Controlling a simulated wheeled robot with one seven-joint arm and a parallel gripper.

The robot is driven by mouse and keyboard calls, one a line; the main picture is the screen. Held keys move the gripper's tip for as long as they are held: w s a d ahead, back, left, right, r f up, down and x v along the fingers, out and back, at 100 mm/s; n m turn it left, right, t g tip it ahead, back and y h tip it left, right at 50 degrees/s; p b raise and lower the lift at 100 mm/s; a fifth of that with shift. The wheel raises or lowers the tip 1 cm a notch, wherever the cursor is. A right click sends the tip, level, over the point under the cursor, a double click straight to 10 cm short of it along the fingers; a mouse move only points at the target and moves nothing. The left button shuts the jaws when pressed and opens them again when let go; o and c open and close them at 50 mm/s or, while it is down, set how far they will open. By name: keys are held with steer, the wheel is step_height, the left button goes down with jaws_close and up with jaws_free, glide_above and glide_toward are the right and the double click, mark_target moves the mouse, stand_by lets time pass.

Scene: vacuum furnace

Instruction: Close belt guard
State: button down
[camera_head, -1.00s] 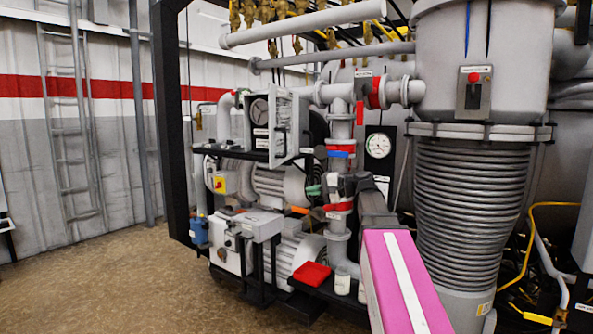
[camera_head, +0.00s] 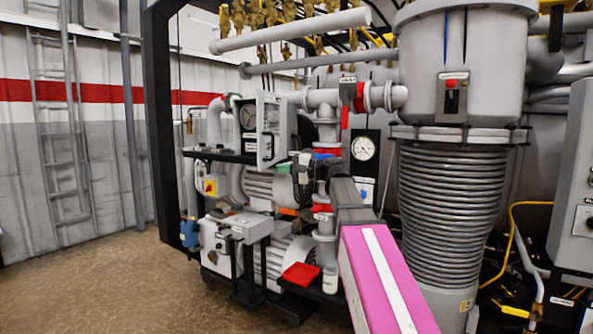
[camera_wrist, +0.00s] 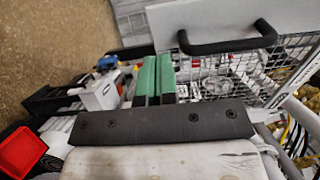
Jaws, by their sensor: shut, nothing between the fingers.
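The belt guard (camera_head: 271,128) is a light grey framed box with wire mesh and a black handle, at the middle left in the head view. It stands out from the pump set, seemingly swung open. In the wrist view its mesh (camera_wrist: 290,55), grey plate and black handle (camera_wrist: 228,38) fill the upper right, and a wheel shows through the mesh. My gripper (camera_head: 303,177) is beside and slightly below the guard, right of it. Its green fingers (camera_wrist: 155,75) are shut together and empty, close to the guard's mesh edge; whether they touch it I cannot tell.
Pump motors (camera_head: 272,188) sit below the guard. A red tray (camera_head: 301,274) lies on the low shelf. Pipes and a dial gauge (camera_head: 364,148) stand behind my arm, with a large ribbed column (camera_head: 450,190) at right. The brown floor at left is clear.

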mark_target(263, 167)
steer(key=shift+x, duration=2.25)
steer(key=shift+a, duration=0.15)
